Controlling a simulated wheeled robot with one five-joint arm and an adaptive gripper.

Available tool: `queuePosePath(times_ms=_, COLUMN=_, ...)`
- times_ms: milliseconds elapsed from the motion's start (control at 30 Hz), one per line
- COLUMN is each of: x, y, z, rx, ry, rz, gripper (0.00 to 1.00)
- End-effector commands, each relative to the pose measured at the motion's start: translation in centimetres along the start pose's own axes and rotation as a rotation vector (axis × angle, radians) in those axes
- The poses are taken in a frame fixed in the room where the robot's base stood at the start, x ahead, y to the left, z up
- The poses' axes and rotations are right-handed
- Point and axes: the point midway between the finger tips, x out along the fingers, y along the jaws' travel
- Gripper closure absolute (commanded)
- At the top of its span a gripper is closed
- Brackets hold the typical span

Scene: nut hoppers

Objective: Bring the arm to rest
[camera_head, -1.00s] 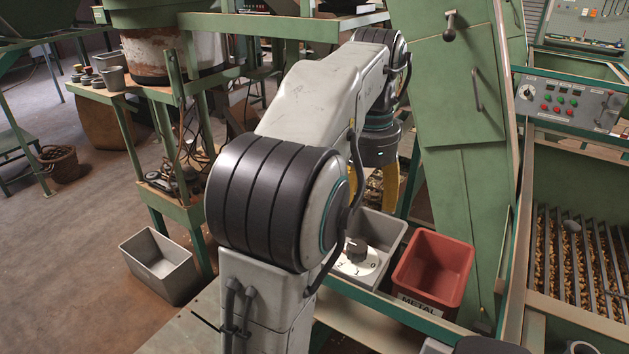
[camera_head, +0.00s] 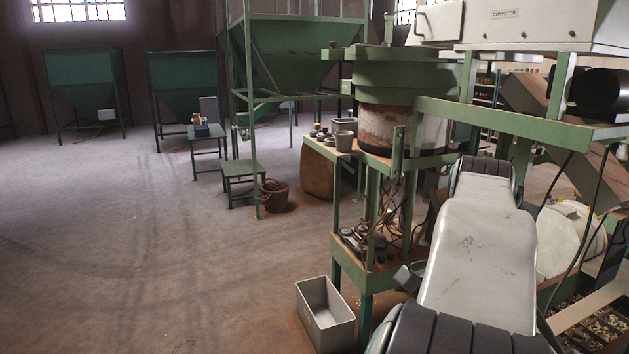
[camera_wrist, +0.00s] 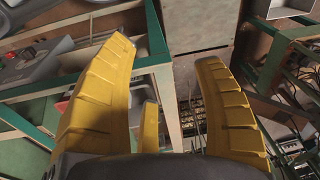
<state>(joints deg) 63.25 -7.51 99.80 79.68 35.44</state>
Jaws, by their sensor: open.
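My arm (camera_head: 478,255) reaches up from the lower right of the head view, pale grey with dark joint bands. My gripper is not visible in the head view. Beyond the fingers lie green frame bars and a dark grating-like patch, at a distance I cannot tell.
A grey bin (camera_head: 325,318) stands on the floor left of the green machine stand (camera_head: 375,285). The floor (camera_head: 130,240) at left is open. A conveyor housing (camera_head: 540,25) is at upper right.

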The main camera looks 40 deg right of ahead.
Motion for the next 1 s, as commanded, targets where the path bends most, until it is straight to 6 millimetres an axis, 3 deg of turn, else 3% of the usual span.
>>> queuePosePath(times_ms=33, x=0.3, y=-1.2, z=2.2, rx=-0.120, ry=0.008, rz=-0.020, gripper=0.38)
queuePosePath(times_ms=233, x=1.6, y=-3.9, z=9.8, rx=-0.551, ry=0.042, rz=-0.101, gripper=0.38)
queuePosePath(times_ms=500, x=3.8, y=-3.5, z=19.3, rx=-1.109, ry=0.091, rz=-0.227, gripper=0.38)
queuePosePath(times_ms=700, x=5.4, y=-1.8, z=23.9, rx=-1.427, ry=0.123, rz=-0.313, gripper=0.38)
queuePosePath(times_ms=1000, x=6.8, y=-0.1, z=26.9, rx=-1.657, ry=0.150, rz=-0.384, gripper=0.38)
